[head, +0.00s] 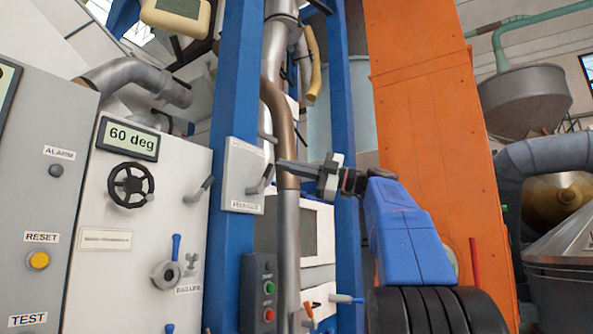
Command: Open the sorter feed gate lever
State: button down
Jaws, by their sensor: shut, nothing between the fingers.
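A grey lever (263,179) sits on a small white plate (238,165) fixed to a blue column. It tilts up to the right, and the label (244,206) under it is too small to read surely. This may be the feed gate lever. My gripper (281,163) reaches in from the right with its fingers shut and empty. Its tip shows just right of and slightly above the lever's upper end; I cannot tell whether they touch. A second grey lever (199,190) is on the white panel to the left.
The blue column (228,80) and a vertical metal pipe (287,225) stand close to my gripper. The white panel (95,215) has a black handwheel (131,185) and a "60 deg" display (129,138). A dark button box (268,295) is below. An orange casing (425,110) stands behind my arm.

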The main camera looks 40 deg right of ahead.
aim_at(267, 173)
jog(key=w, duration=0.1)
jog(key=w+a, duration=0.1)
jog(key=w, duration=0.1)
jog(key=w+a, duration=0.1)
jog(key=w, duration=0.1)
jog(key=shift+w+d+f, duration=0.3)
jog(key=shift+w+d, duration=0.05)
jog(key=shift+d, duration=0.05)
jog(key=shift+w+d+f+m+t, duration=0.25)
jog(key=shift+d+f+m+t, duration=0.25)
jog(key=shift+m, duration=0.3)
jog(key=shift+r, duration=0.1)
